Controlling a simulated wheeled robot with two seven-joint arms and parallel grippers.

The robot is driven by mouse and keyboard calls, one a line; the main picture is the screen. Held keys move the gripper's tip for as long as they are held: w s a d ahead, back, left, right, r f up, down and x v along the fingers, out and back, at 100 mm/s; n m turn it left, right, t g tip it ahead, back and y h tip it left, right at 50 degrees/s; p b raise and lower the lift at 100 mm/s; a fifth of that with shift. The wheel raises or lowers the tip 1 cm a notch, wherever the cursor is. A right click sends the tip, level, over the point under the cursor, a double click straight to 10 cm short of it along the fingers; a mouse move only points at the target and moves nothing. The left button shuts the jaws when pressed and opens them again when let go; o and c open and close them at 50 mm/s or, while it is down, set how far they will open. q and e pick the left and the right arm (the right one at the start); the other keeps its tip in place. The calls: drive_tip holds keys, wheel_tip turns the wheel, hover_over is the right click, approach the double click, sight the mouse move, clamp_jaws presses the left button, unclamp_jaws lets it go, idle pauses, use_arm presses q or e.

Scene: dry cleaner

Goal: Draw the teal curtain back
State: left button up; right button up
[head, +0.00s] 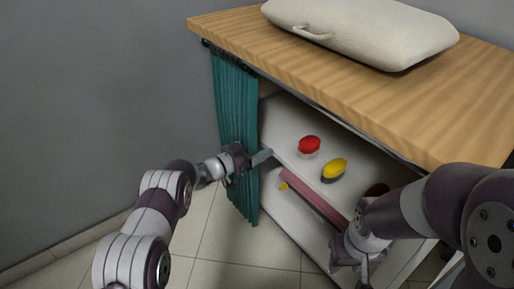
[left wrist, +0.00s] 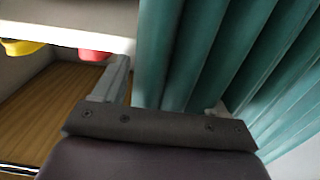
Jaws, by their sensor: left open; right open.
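The teal curtain (head: 235,110) hangs in gathered folds at the left end of the cabinet front, below the wooden top; the rest of the front is uncovered. In the left wrist view the curtain (left wrist: 205,50) fills the upper right. My left gripper (head: 257,165) is open at the curtain's lower half. In the left wrist view its fingers (left wrist: 168,95) stand apart, with curtain folds between them or just beyond; I cannot tell whether they touch. My right gripper (head: 350,266) is open and empty in front of the lower right of the cabinet.
On the white shelf (head: 285,135) lie a red brush (head: 309,146) and a yellow brush (head: 334,169). A pinkish roll (head: 312,203) lies lower in the cabinet. A cream padded board (head: 360,32) rests on the wooden top (head: 250,40). Tiled floor (head: 215,235) at the left is clear.

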use_arm(q)
drive_tip(key=shift+s+a+r+p, duration=0.15)
drive_tip(key=shift+a+r+p, duration=0.05)
drive_tip(key=shift+a+p, duration=0.1)
drive_tip(key=p+v, duration=0.6)
drive_tip(key=v, duration=0.6)
drive_tip(key=shift+f, duration=0.2)
drive_tip(key=shift+d, duration=0.1)
